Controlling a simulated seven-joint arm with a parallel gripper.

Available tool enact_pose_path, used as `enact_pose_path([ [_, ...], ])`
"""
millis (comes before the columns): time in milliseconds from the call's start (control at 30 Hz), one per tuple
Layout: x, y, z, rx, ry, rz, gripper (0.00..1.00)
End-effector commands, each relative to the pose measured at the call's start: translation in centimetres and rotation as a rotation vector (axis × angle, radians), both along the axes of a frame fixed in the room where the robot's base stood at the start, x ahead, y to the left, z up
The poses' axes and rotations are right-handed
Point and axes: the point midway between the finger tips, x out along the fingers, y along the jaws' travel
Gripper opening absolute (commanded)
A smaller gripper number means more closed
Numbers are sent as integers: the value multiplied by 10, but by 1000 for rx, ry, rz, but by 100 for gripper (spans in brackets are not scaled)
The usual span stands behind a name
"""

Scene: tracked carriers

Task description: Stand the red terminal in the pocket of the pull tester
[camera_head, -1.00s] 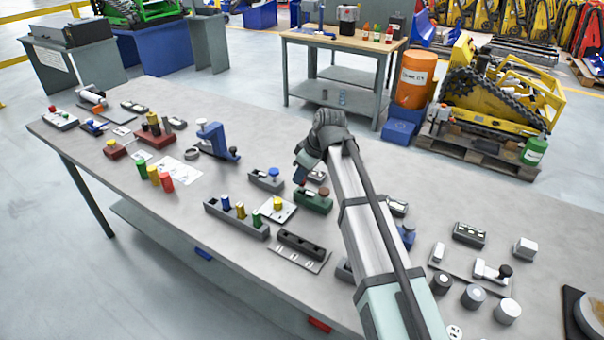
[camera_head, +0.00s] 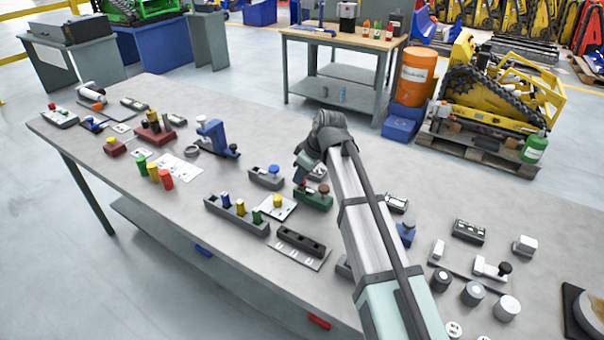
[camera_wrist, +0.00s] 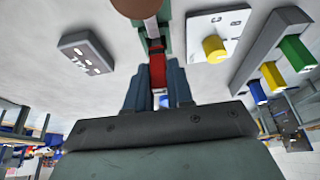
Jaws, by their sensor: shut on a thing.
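The red terminal (camera_wrist: 157,70) is upright between the two blue fingers of my gripper (camera_wrist: 160,78) in the wrist view. My gripper is shut on it. A green fixture (camera_wrist: 166,38) with a brown knob (camera_wrist: 138,6) lies just beyond the terminal; I take it for the pull tester. In the head view the green fixture (camera_head: 314,202) sits on the bench right below my gripper (camera_head: 302,176). The terminal's lower end is at or very near the fixture; I cannot tell whether it is inside the pocket.
A white plate with a yellow peg (camera_wrist: 214,48) stands close to the right in the wrist view. A grey rack (camera_head: 212,207) holds coloured pegs. A grey block with a blue knob (camera_head: 266,182) is left of the green fixture. Several other fixtures crowd the bench.

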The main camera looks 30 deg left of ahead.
Motion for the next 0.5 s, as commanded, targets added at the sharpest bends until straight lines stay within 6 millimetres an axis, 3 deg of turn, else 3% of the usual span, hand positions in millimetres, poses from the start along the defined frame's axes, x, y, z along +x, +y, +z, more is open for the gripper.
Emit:
enact_pose_path([
  [500,0,0,-3,0,0,0,0],
])
